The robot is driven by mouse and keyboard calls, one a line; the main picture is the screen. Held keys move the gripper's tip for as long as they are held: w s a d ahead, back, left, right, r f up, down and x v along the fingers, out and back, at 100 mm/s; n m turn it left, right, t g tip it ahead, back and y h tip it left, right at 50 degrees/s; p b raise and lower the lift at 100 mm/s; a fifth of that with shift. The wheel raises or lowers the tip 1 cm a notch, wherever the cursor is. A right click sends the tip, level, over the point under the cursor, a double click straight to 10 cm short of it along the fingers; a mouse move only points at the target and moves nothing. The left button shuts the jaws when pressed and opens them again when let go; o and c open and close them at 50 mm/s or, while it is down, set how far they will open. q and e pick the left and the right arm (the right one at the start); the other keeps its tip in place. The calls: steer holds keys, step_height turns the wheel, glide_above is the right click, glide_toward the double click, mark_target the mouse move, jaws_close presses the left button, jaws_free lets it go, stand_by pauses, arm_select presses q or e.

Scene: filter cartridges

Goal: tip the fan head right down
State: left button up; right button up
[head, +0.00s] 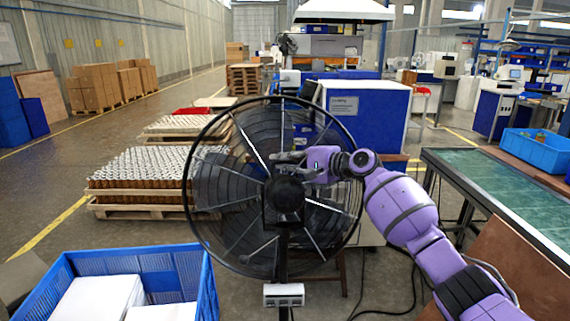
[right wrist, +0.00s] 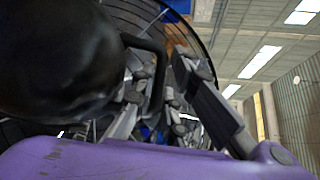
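The fan has a large round black wire cage (head: 200,215) on a dark upright pole (head: 283,262). Its black motor housing (head: 284,195) sits at the cage's centre, on the side facing me. The head stands nearly upright. My right gripper (head: 288,162) reaches in from the right, just above the housing. In the right wrist view, the round black housing (right wrist: 55,55) fills the left, and a bent black handle (right wrist: 155,62) runs between my right gripper's fingers (right wrist: 158,80). The fingers look apart, with the bar between them; contact is not clear. My left gripper is not in view.
A small control box (head: 284,295) sits on the pole. A blue crate (head: 207,285) with white blocks stands at front left. A green-topped table (head: 500,190) is at right. Pallets of cartridges (head: 150,185) stand behind left. A cable lies on the floor at right.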

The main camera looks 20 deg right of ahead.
steer(key=shift+o, duration=1.2)
steer(key=shift+s, duration=0.1)
steer(key=v, duration=1.2)
steer(key=shift+d, duration=0.1)
